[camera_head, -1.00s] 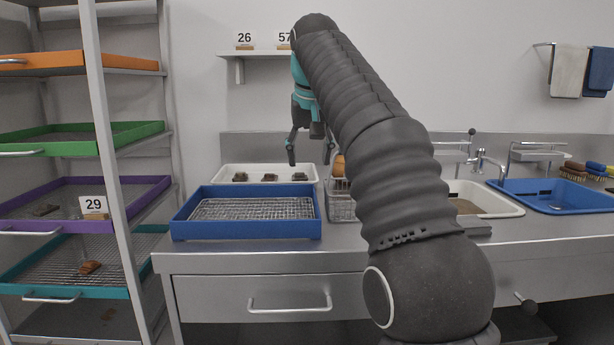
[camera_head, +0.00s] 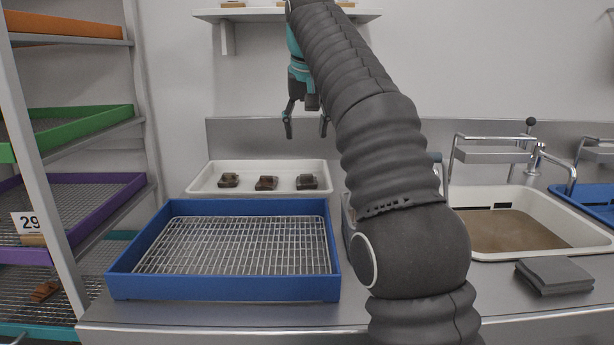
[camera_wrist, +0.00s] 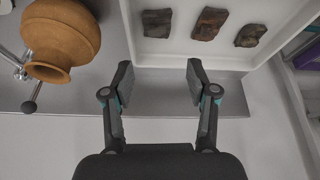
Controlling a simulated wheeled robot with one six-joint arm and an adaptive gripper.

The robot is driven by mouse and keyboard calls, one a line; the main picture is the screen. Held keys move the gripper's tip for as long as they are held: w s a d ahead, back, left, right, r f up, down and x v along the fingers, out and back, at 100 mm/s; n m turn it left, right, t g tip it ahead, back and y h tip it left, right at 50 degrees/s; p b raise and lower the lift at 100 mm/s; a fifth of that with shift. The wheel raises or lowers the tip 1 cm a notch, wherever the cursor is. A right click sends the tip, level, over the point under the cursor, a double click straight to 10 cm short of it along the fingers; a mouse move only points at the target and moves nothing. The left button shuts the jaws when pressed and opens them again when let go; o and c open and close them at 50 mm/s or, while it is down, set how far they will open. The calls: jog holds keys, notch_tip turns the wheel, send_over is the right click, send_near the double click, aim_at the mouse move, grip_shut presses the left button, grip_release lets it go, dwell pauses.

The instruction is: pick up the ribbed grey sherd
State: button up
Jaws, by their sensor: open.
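Three small sherds lie apart in a white tray (camera_head: 200,187). In the head view the right sherd (camera_head: 306,182) looks greyest, the middle sherd (camera_head: 266,183) is reddish brown, and the left sherd (camera_head: 228,180) is grey-brown. The wrist view shows the three in reverse order: a grey-brown one (camera_wrist: 157,22), a reddish-brown one (camera_wrist: 210,23) and a dark brown one (camera_wrist: 250,35). I cannot clearly make out ribs on any. My gripper (camera_head: 305,127) is open and empty, above the tray area. In the wrist view its fingertips (camera_wrist: 159,80) are short of the sherds.
A blue tray with a wire mesh (camera_head: 122,270) stands in front of the white tray. An orange-brown pot (camera_wrist: 62,38) stands beside the tray. A sink basin with brown contents (camera_head: 510,232) and a grey folded cloth (camera_head: 553,275) are at right. Shelving (camera_head: 60,235) stands at left.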

send_over(307, 176)
jog(key=s, duration=0.3)
jog(key=f, duration=0.6)
jog(key=shift+w+d+f, duration=0.1)
jog(key=shift+w+f, duration=0.1)
jog(key=shift+f, duration=0.1)
jog(key=shift+b+x, duration=0.8)
jog(key=shift+x, duration=2.35)
jog(key=c, duration=0.8)
jog(key=shift+r, duration=0.1)
jog(key=shift+c, duration=0.2)
